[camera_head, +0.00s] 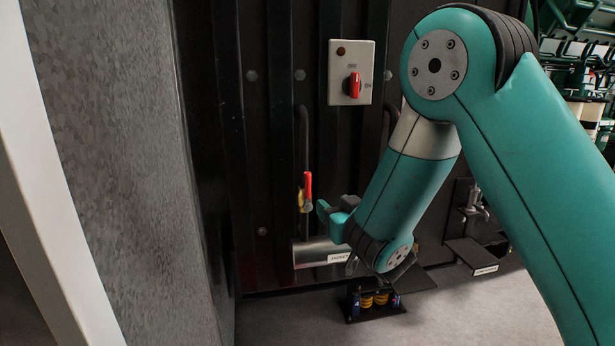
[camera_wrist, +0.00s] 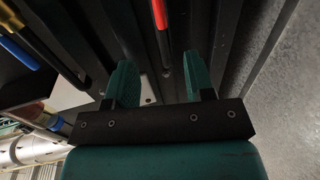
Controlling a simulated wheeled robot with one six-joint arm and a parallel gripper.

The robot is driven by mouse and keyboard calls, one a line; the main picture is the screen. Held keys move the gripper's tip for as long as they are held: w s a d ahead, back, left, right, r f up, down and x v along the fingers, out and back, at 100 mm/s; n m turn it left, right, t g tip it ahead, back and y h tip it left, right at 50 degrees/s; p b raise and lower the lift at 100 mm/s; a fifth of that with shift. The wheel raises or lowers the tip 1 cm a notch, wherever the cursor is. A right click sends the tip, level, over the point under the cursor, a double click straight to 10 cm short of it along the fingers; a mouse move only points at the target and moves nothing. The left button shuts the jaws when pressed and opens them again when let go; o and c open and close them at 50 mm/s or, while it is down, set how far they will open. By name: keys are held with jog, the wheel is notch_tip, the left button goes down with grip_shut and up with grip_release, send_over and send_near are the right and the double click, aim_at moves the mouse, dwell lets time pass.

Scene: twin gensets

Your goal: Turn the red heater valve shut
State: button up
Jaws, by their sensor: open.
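The red heater valve lever (camera_head: 308,186) stands upright on a brass valve body (camera_head: 302,200), in a dark pipe against the black ribbed wall. A silver cylinder (camera_head: 315,252) with a white label sits just below. My gripper (camera_head: 334,208) is just right of the valve and slightly lower than the red lever, with its jaws open. In the wrist view the open fingers (camera_wrist: 162,82) are apart with nothing between their tips. A red bar (camera_wrist: 160,14), apparently the lever, shows beyond them at the top. Whether a finger touches the valve cannot be told.
A grey switch box (camera_head: 338,90) with a red rotary knob (camera_head: 353,85) is on the wall above. A low black stand (camera_head: 375,312) with yellow coils is on the floor below. A grey speckled wall (camera_head: 130,150) closes the left side. A tap-like fitting (camera_head: 475,205) is at right.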

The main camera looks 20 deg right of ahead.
jog(key=p, duration=0.9)
send_near(310, 184)
jog(key=w, duration=0.3)
jog(key=w+p, duration=0.1)
jog(key=p, duration=0.2)
jog(key=w+p, duration=0.2)
jog(key=p, duration=0.1)
jog(key=w+a+p, duration=0.1)
jog(key=w+p, duration=0.1)
jog(key=p, duration=0.1)
jog(key=shift+r+p, duration=0.3)
jog(key=shift+r, duration=0.1)
jog(key=shift+w+a+f+p, duration=0.1)
jog(key=shift+w+f+p, duration=0.05)
jog(key=shift+w+p, duration=0.15)
jog(key=shift+w+a+f, duration=0.1)
jog(key=shift+w+f, duration=0.05)
jog(key=shift+w, duration=0.45)
jog(key=shift+w+a+f, duration=0.1)
jog(key=shift+w, duration=0.55)
grip_shut()
